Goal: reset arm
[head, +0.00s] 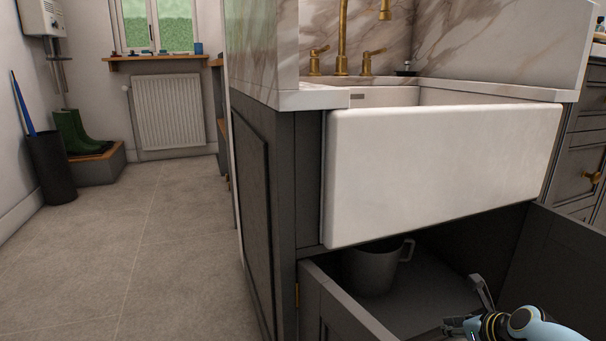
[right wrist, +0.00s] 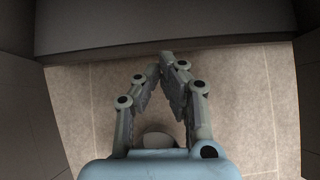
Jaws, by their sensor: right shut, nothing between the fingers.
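My right gripper (head: 468,300) is low at the bottom right of the head view, in front of the open cabinet (head: 312,235) under the sink. In the right wrist view its two fingers (right wrist: 164,68) come together at the tips, with nothing held between them. Tiled floor shows beneath the fingers, and a dark grey edge lies just beyond the tips. My left gripper is in neither view.
Both cabinet doors stand open, the left door (head: 345,312) and the right door (head: 568,262), on either side of my right arm. A grey jug (head: 372,272) stands inside. The white sink (head: 440,170) overhangs the opening. Floor (head: 130,250) at left is clear.

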